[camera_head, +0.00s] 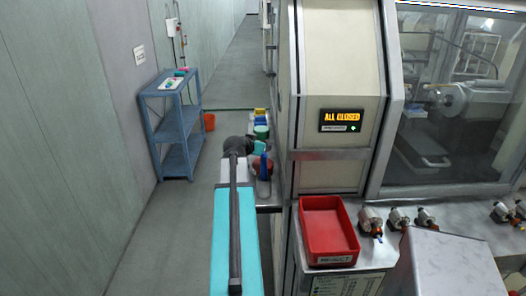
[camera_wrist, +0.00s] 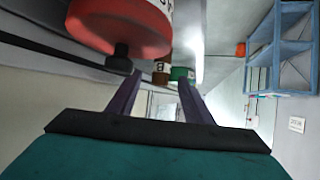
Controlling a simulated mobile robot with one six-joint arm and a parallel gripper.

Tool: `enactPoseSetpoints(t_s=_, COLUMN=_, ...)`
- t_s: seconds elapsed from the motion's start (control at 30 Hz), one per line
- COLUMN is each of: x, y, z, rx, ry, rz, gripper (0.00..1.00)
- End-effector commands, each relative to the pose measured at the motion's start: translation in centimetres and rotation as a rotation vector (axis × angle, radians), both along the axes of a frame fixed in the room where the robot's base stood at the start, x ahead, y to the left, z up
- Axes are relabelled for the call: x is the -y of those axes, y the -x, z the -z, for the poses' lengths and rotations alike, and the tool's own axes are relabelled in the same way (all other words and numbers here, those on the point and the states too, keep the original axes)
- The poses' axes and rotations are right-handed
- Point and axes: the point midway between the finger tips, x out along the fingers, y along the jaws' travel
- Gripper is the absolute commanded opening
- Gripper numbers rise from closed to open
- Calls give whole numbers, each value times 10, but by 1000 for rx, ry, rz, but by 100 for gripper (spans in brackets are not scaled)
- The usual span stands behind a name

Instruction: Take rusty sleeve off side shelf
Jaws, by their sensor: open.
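I cannot pick out a rusty sleeve for certain in either view. The side shelf (camera_head: 270,204) beside the machine is partly hidden by my arm. A large red container (camera_wrist: 118,22) looms close above the fingers there. A brown labelled item (camera_wrist: 161,70) and a green container (camera_wrist: 182,74) appear beyond the fingertips.
A blue rack (camera_head: 175,130) with small items on top stands by the left wall, an orange bin (camera_head: 209,121) behind it. A red reject tray (camera_head: 327,230) sits on the bench, several motor-like parts (camera_head: 398,217) right of it. The machine's panel (camera_head: 340,120) reads "ALL CLOSED". The left aisle floor is clear.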

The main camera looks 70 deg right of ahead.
Motion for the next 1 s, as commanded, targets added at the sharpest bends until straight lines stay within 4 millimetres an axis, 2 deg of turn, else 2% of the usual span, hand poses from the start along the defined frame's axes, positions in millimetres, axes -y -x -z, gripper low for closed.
enactPoseSetpoints(t_s=0.27, x=10, y=0, z=3, rx=-1, ry=-2, rz=2, gripper=46)
enactPoseSetpoints(t_s=0.63, x=42, y=0, z=19, rx=0, ry=-2, rz=1, gripper=46)
enactPoseSetpoints(t_s=1.0, x=46, y=1, z=24, rx=0, ry=0, rz=0, gripper=46)
